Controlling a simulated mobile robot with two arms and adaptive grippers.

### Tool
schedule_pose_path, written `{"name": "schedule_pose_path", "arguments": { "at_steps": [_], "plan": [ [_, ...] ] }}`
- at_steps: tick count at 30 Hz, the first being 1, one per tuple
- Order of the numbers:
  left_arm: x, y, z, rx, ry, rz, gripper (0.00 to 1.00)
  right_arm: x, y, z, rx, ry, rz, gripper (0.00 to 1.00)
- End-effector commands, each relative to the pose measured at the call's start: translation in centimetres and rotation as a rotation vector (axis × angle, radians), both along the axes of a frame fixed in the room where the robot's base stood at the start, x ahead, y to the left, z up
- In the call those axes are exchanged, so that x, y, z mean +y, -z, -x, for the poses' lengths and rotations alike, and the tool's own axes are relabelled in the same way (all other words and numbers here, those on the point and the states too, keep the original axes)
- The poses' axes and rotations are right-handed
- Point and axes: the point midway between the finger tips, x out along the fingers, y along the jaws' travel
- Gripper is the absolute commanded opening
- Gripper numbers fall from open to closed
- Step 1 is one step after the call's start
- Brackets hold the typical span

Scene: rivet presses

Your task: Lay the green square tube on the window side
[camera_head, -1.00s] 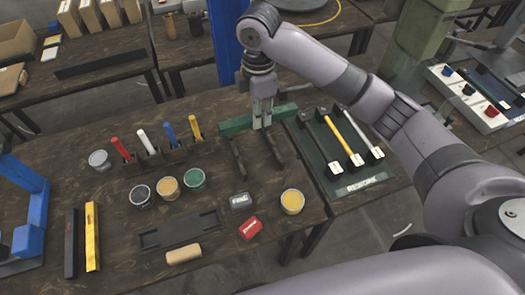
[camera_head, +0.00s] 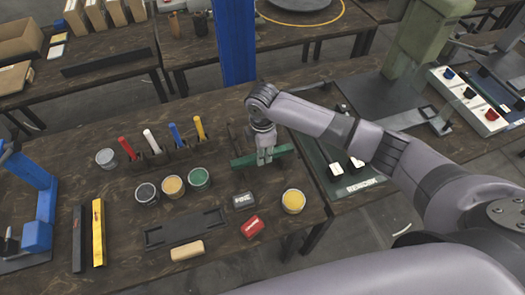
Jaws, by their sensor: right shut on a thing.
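The green square tube (camera_head: 243,160) lies crosswise over a pair of dark rails (camera_head: 234,134) at the back right of the near table. My right gripper (camera_head: 265,160) points down and is shut on the tube around its middle. The gripper and arm hide part of the tube and rails. I cannot tell whether the tube touches the rails or hangs just above them. My left gripper is not in view. No window, and no label marking a window side, can be made out.
A green REWORK tray (camera_head: 364,185) is right, partly under my arm. A rack of colored handles (camera_head: 178,156) and several cans stand left of the rails. A blue press (camera_head: 40,215) stands left.

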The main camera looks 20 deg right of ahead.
Motion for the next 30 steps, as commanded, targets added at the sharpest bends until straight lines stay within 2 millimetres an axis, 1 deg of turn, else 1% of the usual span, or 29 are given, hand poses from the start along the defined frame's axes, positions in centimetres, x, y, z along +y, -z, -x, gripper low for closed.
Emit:
{"name": "schedule_pose_path", "arguments": {
  "at_steps": [7, 16, 17, 25, 30],
  "plan": [
    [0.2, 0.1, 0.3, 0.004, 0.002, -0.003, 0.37, 0.0, 0.0, 0.0, 0.000, 0.000, -0.001, 0.00],
    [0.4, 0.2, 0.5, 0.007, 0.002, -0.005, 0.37, 0.0, 1.0, 0.0, 0.001, 0.001, 0.000, 0.00],
    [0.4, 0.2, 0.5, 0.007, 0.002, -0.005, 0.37, 0.0, 0.9, 0.0, 0.001, 0.001, 0.000, 0.22],
    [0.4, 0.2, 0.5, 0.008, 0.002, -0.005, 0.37, 0.0, 0.9, 0.0, 0.001, 0.000, 0.000, 0.40],
    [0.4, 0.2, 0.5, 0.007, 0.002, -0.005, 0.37, 0.0, 0.9, 0.0, 0.000, 0.000, 0.000, 0.41]
  ]
}}
